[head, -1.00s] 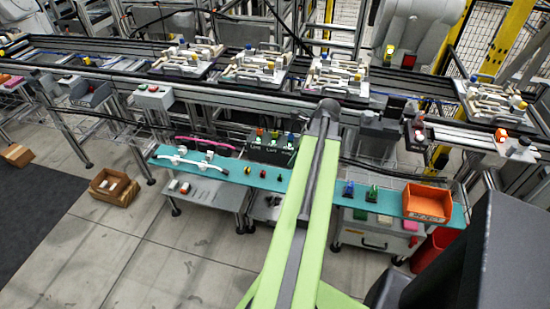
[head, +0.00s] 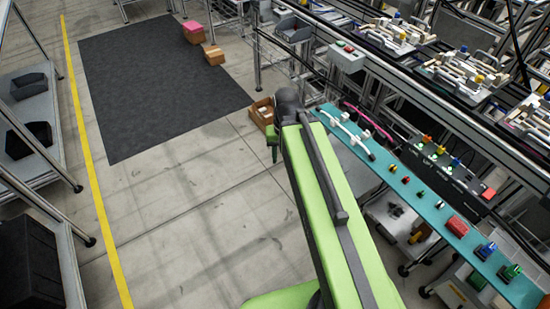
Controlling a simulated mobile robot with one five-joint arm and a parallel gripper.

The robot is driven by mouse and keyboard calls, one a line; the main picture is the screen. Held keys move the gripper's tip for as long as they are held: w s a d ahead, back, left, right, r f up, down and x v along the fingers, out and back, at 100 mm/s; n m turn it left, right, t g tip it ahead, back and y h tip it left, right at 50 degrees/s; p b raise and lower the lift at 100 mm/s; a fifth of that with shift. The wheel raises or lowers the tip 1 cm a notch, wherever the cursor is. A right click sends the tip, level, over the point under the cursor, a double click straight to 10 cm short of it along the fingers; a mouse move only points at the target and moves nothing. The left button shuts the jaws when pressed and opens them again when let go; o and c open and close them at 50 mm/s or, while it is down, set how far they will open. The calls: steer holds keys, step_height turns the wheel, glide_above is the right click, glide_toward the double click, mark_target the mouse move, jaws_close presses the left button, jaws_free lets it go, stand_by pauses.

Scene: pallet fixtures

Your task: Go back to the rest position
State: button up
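My light green arm reaches forward from the bottom of the head view to a dark joint. Beyond the joint, a small green and dark part of the arm end, with my gripper (head: 272,154), hangs down on the left side, over bare floor. The fingers are too small to make out, so I cannot tell whether they are open or hold anything. The arm end is left of the teal shelf (head: 412,202) and apart from it.
The teal shelf carries a white fixture (head: 343,129), small coloured parts, a red block (head: 457,226) and blue and green parts. A cardboard box (head: 262,113) stands on the floor behind my arm. Grey racks (head: 38,90) stand at left. Floor between is clear.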

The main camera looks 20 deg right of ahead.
steer(key=a+n, duration=0.2)
steer(key=a, duration=0.1)
steer(key=shift+a, duration=0.15)
step_height(320, 180, up, 5)
steer(key=p, duration=0.5)
steer(key=shift+r, duration=0.1)
